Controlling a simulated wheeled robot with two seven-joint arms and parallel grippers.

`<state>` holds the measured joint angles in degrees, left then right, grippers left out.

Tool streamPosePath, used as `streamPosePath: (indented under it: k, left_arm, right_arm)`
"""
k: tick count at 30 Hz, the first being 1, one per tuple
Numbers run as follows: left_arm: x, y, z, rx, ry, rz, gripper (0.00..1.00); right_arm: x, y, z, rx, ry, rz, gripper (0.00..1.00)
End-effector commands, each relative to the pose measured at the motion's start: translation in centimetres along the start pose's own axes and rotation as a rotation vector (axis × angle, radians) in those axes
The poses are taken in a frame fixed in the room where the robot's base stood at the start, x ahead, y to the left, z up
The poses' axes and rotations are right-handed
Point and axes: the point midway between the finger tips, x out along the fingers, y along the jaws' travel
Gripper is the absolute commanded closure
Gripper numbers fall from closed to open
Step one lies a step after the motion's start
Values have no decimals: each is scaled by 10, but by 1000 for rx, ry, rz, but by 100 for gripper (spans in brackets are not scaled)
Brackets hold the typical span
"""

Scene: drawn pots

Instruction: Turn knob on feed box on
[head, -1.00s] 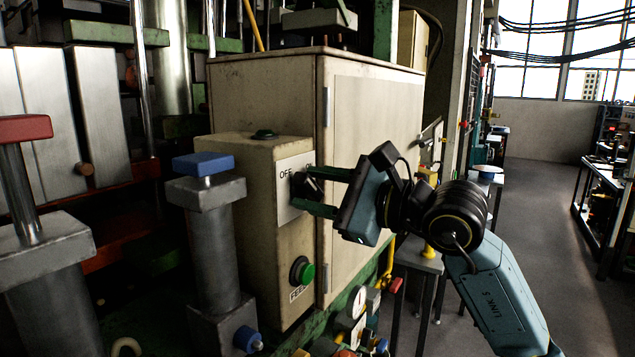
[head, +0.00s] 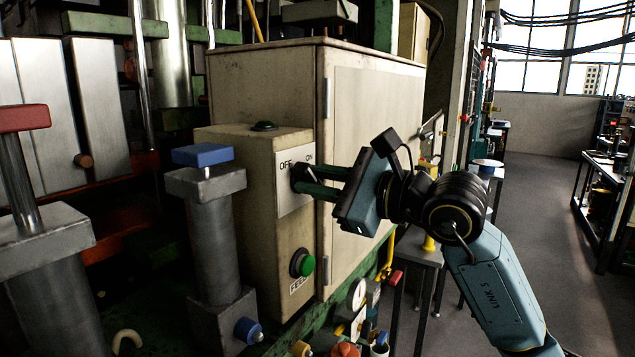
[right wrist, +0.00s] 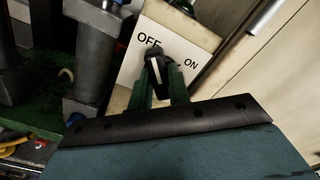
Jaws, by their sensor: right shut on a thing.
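The feed box (head: 262,235) is a worn beige box with a white OFF/ON plate (head: 288,200) on its front. A black knob (head: 297,175) sits on the plate, partly hidden by my fingers. My right gripper (head: 303,182) comes from the right and is shut on the knob. In the right wrist view, the knob (right wrist: 152,62) shows a white mark nearer the OFF word than the ON word, between the green fingers (right wrist: 160,78). A green button (head: 306,266) sits lower on the box, above a FEED label. My left gripper is not in view.
A large beige cabinet (head: 372,140) stands behind and right of the box. A grey post with a blue top (head: 203,155) stands close on the left. Gauges and fittings (head: 358,300) lie below. Open floor (head: 540,230) is at the right.

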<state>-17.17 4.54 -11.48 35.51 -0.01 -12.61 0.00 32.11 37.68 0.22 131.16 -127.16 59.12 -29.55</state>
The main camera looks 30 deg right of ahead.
Motion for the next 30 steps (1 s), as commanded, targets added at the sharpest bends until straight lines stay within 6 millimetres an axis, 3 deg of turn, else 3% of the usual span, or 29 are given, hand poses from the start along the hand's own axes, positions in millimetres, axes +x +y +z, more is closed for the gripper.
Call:
streamPosePath:
  k: [15,30]
  left_arm:
    - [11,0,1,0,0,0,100]
    - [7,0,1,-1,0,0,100]
  right_arm:
    - [0,-1,-1,440,-1,0,100]
    - [0,-3,-1,916,0,1,100]
